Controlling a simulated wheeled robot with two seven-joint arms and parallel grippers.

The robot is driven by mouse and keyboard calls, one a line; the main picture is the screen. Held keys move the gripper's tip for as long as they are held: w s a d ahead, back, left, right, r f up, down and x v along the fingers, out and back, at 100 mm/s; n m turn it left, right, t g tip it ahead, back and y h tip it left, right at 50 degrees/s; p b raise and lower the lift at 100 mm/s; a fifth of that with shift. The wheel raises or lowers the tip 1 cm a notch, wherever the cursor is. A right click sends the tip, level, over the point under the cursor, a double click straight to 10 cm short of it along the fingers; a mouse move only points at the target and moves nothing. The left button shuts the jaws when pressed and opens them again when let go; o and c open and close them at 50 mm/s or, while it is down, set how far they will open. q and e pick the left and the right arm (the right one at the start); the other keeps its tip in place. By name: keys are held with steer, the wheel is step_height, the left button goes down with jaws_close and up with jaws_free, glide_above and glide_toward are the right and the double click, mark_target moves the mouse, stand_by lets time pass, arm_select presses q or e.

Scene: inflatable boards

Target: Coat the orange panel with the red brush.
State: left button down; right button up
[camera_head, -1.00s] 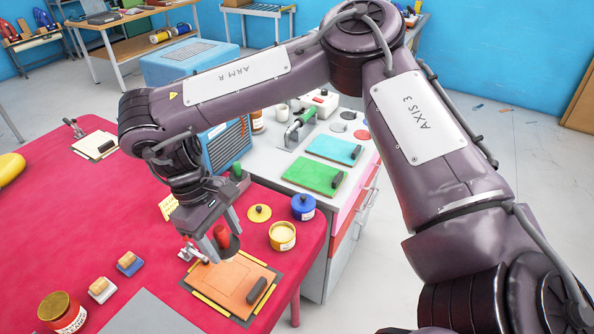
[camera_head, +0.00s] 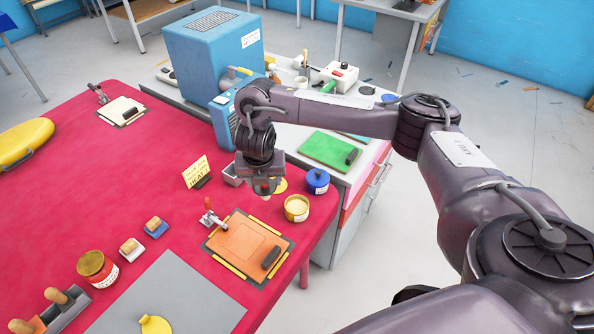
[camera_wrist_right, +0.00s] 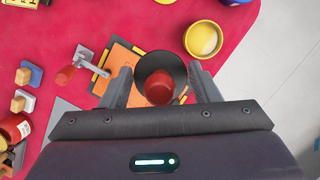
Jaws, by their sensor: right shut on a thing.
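The orange panel (camera_head: 243,245) lies flat on a dark board with yellow edge strips, near the red table's right edge. A red-handled clamp (camera_head: 210,217) stands at its back left corner and a black block (camera_head: 271,257) sits on its right side. My right gripper (camera_head: 264,187) is above the table, just behind the panel. In the right wrist view it is shut on the red brush (camera_wrist_right: 159,88), whose red handle and dark round collar show between the fingers. The bristles are mostly hidden. An open tin of cream stuff (camera_head: 296,208) stands right of the gripper. My left gripper is out of view.
A blue tin (camera_head: 317,181) stands behind the open tin, and a yellow lid (camera_head: 281,185) lies near the gripper. A yellow sign (camera_head: 196,171) stands to the left. A grey sheet (camera_head: 180,297) and a labelled jar (camera_head: 97,268) are at the front left. The table's middle is bare.

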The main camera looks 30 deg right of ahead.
steer(key=s+d+f+n+y+p, duration=0.1)
steer(key=s+d+f+n, duration=0.2)
steer(key=d, duration=0.6)
steer(key=shift+n, duration=0.5)
steer(key=shift+a+b+x, duration=0.15)
steer(key=shift+b+x, duration=1.15)
steer(key=shift+x, duration=0.15)
steer(key=shift+a+b+x, duration=0.15)
steer(key=shift+b+x, duration=1.1)
steer(key=shift+x, duration=0.2)
steer(key=shift+s+f+b, duration=0.15)
steer(key=shift+f+b, duration=0.3)
steer(key=shift+f, duration=0.05)
steer(key=shift+r, duration=0.1)
step_height(320, 180, up, 7)
steer(key=p, duration=0.6)
